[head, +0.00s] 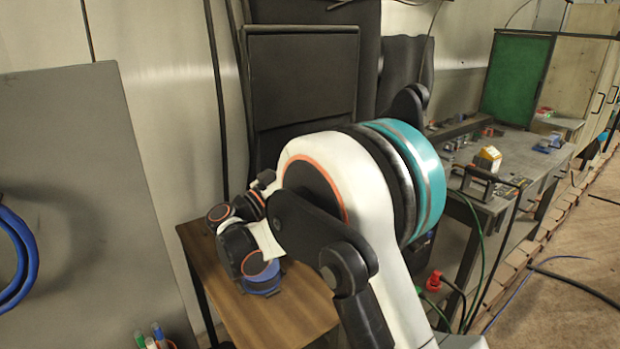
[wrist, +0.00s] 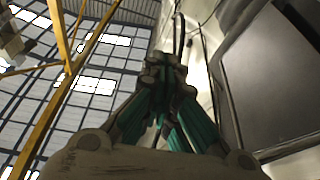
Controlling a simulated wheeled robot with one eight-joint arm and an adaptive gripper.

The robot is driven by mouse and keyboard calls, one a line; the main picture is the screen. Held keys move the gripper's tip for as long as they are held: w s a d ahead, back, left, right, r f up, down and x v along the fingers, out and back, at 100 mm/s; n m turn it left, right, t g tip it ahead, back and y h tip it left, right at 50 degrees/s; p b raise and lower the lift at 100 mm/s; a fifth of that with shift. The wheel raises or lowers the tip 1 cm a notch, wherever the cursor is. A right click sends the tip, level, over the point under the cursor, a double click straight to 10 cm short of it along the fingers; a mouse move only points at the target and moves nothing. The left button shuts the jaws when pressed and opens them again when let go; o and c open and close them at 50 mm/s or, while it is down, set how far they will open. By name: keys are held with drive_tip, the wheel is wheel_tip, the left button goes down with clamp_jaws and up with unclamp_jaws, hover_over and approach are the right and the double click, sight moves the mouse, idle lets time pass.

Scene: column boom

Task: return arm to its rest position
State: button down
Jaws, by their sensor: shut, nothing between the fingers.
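My gripper (wrist: 165,68) shows in the wrist view with its dark fingertips together and teal pads along the fingers. It is shut and holds nothing. It points up toward the ceiling, beside a wall with a dark panel (wrist: 270,85). In the head view my white arm, with dark and teal joint rings, fills the middle and is folded over a small wooden table. My gripper cannot be clearly made out there.
The wooden table (head: 285,318) lies under the arm. A grey panel (head: 90,200) stands at left, with a blue cable (head: 22,255) in front. A cluttered metal workbench (head: 500,205) is at right. Cables cross the open floor (head: 560,300) at far right.

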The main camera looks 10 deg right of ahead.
drive_tip(key=d+n+g+y, duration=0.1)
drive_tip(key=d, duration=0.2)
drive_tip(key=s+d+f+y, duration=0.1)
drive_tip(key=d, duration=0.3)
drive_tip(key=s+d+n+g+y, duration=0.1)
drive_tip(key=d, duration=0.3)
drive_tip(key=shift+s+d+f+n+g, duration=0.2)
drive_tip(key=shift+d+f+n+g, duration=0.05)
drive_tip(key=shift+f+n+g, duration=0.05)
drive_tip(key=s+d+f+n+g+y, duration=0.2)
drive_tip(key=s+d+f+y, duration=0.15)
drive_tip(key=s, duration=0.35)
drive_tip(key=s+d+f+n+g+y, duration=0.1)
drive_tip(key=s+d+f+n+y, duration=0.1)
drive_tip(key=s+d+f+y, duration=0.25)
drive_tip(key=s+a+f+n+y, duration=0.1)
drive_tip(key=s+a+n+y, duration=0.1)
drive_tip(key=s, duration=0.9)
drive_tip(key=s+a+f+n+t+y, duration=0.1)
drive_tip(key=s+a+y, duration=0.4)
drive_tip(key=s, duration=0.6)
drive_tip(key=shift+f+n, duration=0.4)
